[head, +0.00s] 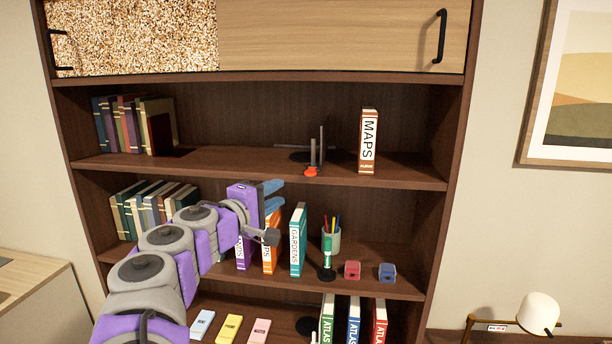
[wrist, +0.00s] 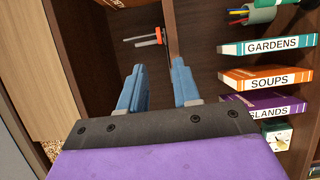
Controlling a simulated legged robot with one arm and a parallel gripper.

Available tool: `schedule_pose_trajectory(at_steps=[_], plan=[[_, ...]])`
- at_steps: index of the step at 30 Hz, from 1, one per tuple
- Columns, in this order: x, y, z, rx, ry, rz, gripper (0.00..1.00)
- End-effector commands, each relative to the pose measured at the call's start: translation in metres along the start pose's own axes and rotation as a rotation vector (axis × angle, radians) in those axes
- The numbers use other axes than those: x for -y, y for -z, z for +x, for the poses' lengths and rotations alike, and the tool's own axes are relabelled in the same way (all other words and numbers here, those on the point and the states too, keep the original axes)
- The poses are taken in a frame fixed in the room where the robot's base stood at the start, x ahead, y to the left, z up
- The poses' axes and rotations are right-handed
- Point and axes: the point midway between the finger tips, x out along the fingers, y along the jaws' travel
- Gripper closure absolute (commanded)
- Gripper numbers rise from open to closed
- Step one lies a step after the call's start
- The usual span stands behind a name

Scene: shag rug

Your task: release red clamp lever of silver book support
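The silver book support (head: 322,145) stands on the upper open shelf, left of the MAPS album. Its red clamp lever (head: 311,172) sits low at the front, near the shelf edge. In the wrist view the support (wrist: 148,41) and its red lever (wrist: 159,36) appear small, beyond my fingertips. My gripper (head: 281,193) is below and left of the lever in the head view, in front of the shelves. Its two blue fingers are apart with nothing between them, as the wrist view of my gripper (wrist: 157,70) also shows. The lever's exact setting is too small to tell.
The MAPS album (head: 368,141) stands upright right of the support. A row of books (head: 135,125) fills the upper shelf's left end. Below, the GARDENS book (head: 298,240) and a pen cup (head: 331,236) stand near my arm. The upper shelf's middle left is clear.

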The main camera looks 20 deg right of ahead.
Motion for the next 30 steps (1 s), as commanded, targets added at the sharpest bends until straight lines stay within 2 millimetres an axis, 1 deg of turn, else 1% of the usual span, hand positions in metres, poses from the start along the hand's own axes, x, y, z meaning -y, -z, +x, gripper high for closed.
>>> schedule_pose_trajectory(at_steps=[1, 8, 12, 18, 21, 24, 30], plan=[[0.001, -0.001, 0.012, 0.003, 0.003, 0.001, 0.68], [-0.001, 0.001, 0.054, 0.000, 0.000, 0.003, 0.68], [0.000, 0.000, 0.082, 0.002, 0.002, 0.001, 0.68], [-0.001, 0.001, 0.112, -0.001, 0.000, 0.004, 0.68], [-0.001, 0.001, 0.122, 0.000, 0.000, 0.003, 0.68], [-0.001, 0.001, 0.127, -0.001, 0.000, 0.003, 0.68], [-0.001, 0.001, 0.129, -0.002, -0.001, 0.004, 0.68]])
